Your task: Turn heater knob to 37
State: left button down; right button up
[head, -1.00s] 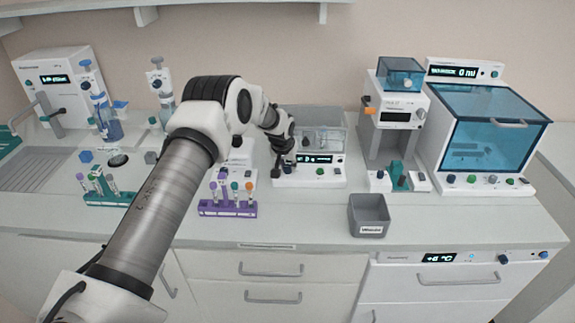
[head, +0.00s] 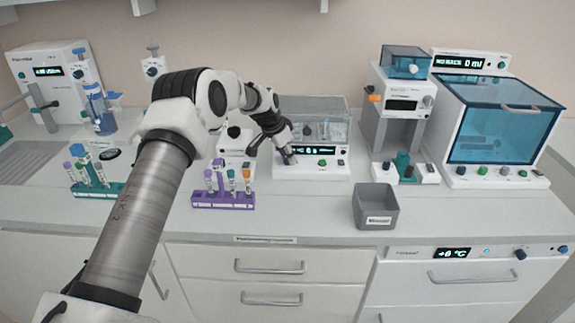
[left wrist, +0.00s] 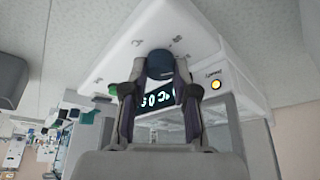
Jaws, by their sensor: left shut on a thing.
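The heater (head: 312,172) is a white box with a clear-lidded top, at the back middle of the bench in the head view. Its front has a lit display (head: 305,150), too small to read there. My left gripper (head: 289,157) is at the left part of this front. In the left wrist view the heater appears upside down, and my left gripper's two fingers are shut on a dark blue knob (left wrist: 160,64). The display (left wrist: 157,99) is partly hidden by the fingers, so its number cannot be read surely. My right gripper is not in view.
A purple rack (head: 222,200) with several tubes stands in front, left of the heater. A grey bin (head: 376,208) is at the front right. A white device with a blue box on top (head: 398,110) stands to the right. The bench in front of the heater is clear.

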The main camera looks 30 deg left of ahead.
pick_arm(q)
jog(key=m, duration=0.2)
jog(key=m+g+h+b, duration=0.1)
jog(key=m, duration=0.1)
jog(key=shift+f+m+h, duration=0.1)
jog(key=shift+m+h, duration=0.2)
jog(key=shift+m, duration=0.1)
dwell(0.4)
jog(key=c, duration=0.9)
grip_release()
jog(key=v, duration=1.2)
jog(key=shift+w, duration=0.2)
